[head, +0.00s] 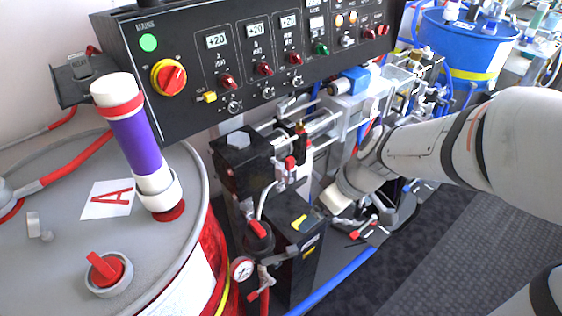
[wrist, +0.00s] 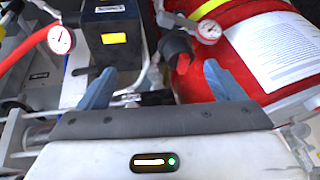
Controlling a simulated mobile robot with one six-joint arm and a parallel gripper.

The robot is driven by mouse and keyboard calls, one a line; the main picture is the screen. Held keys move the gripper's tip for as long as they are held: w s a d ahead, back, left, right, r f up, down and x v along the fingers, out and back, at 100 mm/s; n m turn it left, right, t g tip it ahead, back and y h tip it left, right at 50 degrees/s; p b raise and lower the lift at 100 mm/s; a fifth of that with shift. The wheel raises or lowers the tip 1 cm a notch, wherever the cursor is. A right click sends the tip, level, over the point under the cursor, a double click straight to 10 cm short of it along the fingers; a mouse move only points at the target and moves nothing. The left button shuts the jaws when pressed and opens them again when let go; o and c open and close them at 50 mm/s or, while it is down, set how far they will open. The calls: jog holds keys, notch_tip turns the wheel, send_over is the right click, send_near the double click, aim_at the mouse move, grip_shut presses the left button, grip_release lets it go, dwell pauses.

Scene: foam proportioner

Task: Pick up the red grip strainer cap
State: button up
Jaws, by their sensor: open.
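A red grip (head: 257,229) sits on a dark round cap beside the black box at the lower middle of the head view; I take it for the strainer cap. In the wrist view the red grip (wrist: 183,64) shows on a dark cylindrical body, between the fingers in the picture and nearer the right one. My gripper (wrist: 158,68) is open, with two blue fingers apart and nothing held. In the head view my wrist end is right of the cap, clear of it; the fingertips are hidden there.
A red-sided drum (head: 190,235) with a grey lid stands left of the cap. A pressure gauge (head: 242,268) is below it, and a black box (head: 297,235) with a yellow mark is right. The black control panel (head: 200,95) overhangs behind. Hoses and valves crowd the area.

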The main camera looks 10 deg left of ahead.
aim_at(262, 229)
jog(key=a+f+n, duration=0.2)
jog(key=a+f, duration=0.3)
jog(key=a+f+n+y+b, duration=0.1)
jog(key=a+f+n, duration=0.2)
jog(key=a+f, duration=0.2)
jog(key=a+f+n+g+y, duration=0.1)
jog(key=a+f+n, duration=0.1)
jog(key=a+f, duration=0.3)
jog(key=shift+w+a+f+n, duration=0.2)
jog(key=shift+w+n, duration=0.1)
jog(key=shift+n, duration=0.1)
jog(key=shift+c, duration=0.6)
jog(key=c, duration=1)
